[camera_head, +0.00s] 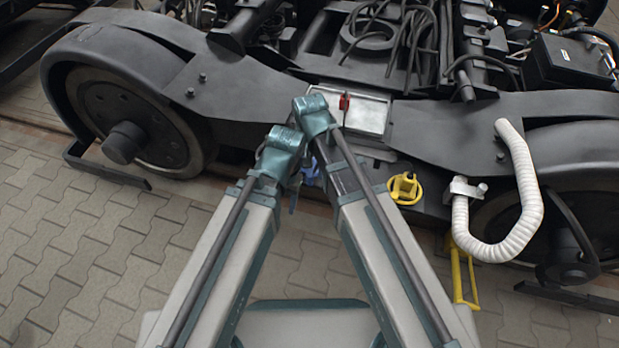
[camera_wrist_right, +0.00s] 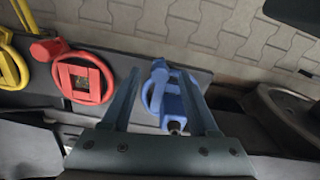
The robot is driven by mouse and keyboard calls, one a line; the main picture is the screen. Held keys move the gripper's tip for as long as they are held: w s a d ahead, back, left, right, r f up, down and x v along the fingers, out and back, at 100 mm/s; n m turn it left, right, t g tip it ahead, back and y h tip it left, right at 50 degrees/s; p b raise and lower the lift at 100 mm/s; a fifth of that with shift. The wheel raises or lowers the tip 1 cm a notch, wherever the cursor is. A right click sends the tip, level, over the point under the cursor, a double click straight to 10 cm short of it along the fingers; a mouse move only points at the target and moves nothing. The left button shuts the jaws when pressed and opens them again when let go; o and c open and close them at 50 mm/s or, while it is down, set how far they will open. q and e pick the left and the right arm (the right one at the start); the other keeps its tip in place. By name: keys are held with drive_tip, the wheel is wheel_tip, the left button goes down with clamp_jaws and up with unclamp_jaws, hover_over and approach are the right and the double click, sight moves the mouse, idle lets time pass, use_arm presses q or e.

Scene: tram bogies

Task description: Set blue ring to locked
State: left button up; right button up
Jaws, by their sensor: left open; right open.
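The blue ring (camera_wrist_right: 157,93) with its blue block shows in the right wrist view, on a dark ledge. In the head view only a small blue part (camera_head: 310,173) shows, the rest hidden behind my arms. My right gripper (camera_wrist_right: 160,74) is open, its two teal fingers on either side of the blue ring in the picture; I cannot tell whether they touch it. In the head view the right fingers are hidden behind the arms. My left gripper (camera_head: 294,192) is open, pointing down close beside the blue part, partly hidden.
A red ring (camera_wrist_right: 84,79) sits beside the blue one, then a yellow ring (camera_wrist_right: 12,66). The yellow ring also shows in the head view (camera_head: 405,189). A white corrugated hose (camera_head: 525,190) hangs at right.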

drive_tip(key=shift+f, duration=0.3)
clamp_jaws()
idle(1.3)
